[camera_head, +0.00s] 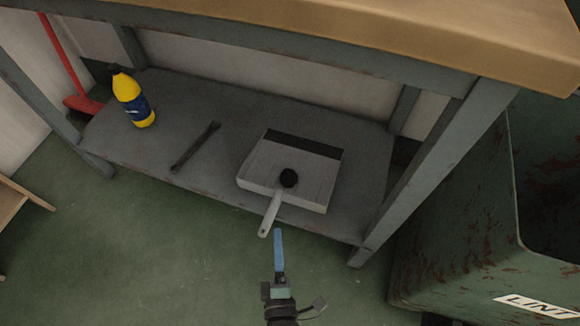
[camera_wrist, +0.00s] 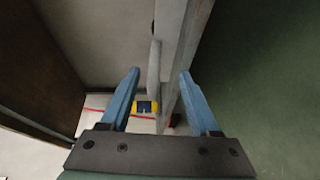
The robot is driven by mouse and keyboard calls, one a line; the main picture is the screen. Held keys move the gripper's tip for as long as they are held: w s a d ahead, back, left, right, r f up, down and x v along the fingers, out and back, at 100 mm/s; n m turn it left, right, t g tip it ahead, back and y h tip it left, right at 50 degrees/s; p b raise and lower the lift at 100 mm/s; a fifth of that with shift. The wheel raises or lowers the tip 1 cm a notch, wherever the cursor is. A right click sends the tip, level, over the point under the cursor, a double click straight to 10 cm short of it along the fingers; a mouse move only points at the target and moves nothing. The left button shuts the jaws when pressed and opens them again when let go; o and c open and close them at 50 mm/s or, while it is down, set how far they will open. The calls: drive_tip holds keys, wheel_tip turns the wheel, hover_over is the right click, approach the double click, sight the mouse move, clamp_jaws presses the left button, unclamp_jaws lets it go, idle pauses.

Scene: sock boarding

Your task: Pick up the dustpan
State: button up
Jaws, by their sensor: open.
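The dustpan (camera_head: 258,162) is light grey with a black strip along its far edge. It lies on the lower shelf of the workbench. Its pale handle (camera_head: 271,213) sticks out past the shelf's front edge. My gripper (camera_head: 277,232) is just below the handle's end in the head view, its blue fingers pointing at it. In the wrist view my two fingers are apart, and a pale bar that looks like the handle (camera_wrist: 153,75) shows between their tips. I see no contact; the exact gap cannot be told.
A black round thing (camera_head: 288,178) shows over the dustpan. A dark bar (camera_head: 195,147) and a yellow bottle (camera_head: 136,103) are left on the shelf (camera_head: 225,120). A red broom (camera_head: 80,103) stands behind. A bench leg (camera_head: 425,180) and green bin (camera_head: 460,240) stand right. Floor in front is clear.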

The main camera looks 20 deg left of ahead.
sight(277, 211)
drive_tip(key=shift+r+b+x, duration=0.15)
drive_tip(key=shift+b+x, duration=0.55)
drive_tip(key=shift+x, duration=0.95)
drive_tip(key=shift+r+b+x, duration=0.15)
drive_tip(key=shift+b+x, duration=0.6)
drive_tip(key=shift+x, duration=0.9)
drive_tip(key=shift+r+b+x, duration=0.15)
drive_tip(key=shift+b+x, duration=0.55)
drive_tip(key=shift+x, duration=0.95)
drive_tip(key=shift+d, duration=0.1)
clamp_jaws()
drive_tip(key=shift+w+r, duration=0.1)
